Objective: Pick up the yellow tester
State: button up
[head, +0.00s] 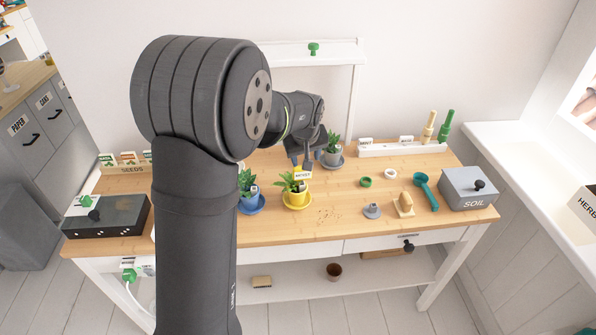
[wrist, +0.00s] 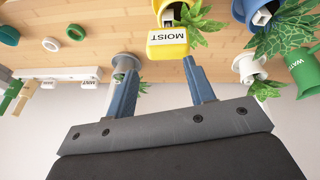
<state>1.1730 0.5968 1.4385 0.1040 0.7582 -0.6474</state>
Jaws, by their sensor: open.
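The yellow tester (wrist: 168,51) carries a white label reading MOIST. In the wrist view it lies just beyond my fingertips, between them in the picture. In the head view its MOIST label (head: 302,175) shows at the plant in the yellow pot (head: 296,201). That pot also shows at the top edge of the wrist view (wrist: 169,6). My gripper (head: 307,163) is above the tester in the head view, and its two fingers are spread apart in the wrist view (wrist: 160,62). Nothing is held between them. The lower part of the tester is hidden.
A blue pot (head: 250,203) with a plant stands left of the yellow pot. A grey pot (head: 331,157) with a plant stands behind, close to my gripper. A white rack (head: 400,148) is at the back right.

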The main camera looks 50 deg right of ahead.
jog(key=w+a+r+n+g, duration=0.2)
jog(key=w+r+n+g, duration=0.15)
jog(key=n, duration=0.55)
jog(key=n+g, duration=0.2)
jog(key=n, duration=0.5)
send_near(305, 173)
jog(key=d+f, duration=0.1)
jog(key=f, duration=0.2)
jog(key=d+f, duration=0.1)
jog(key=f, duration=0.1)
jog(key=shift+s+d+f, duration=0.1)
jog(key=shift+d+f, duration=0.2)
jog(key=shift+f, duration=0.05)
jog(key=shift+x, duration=2.65)
jog(key=shift+a, duration=0.1)
grip_shut()
jog(key=shift+r, duration=0.15)
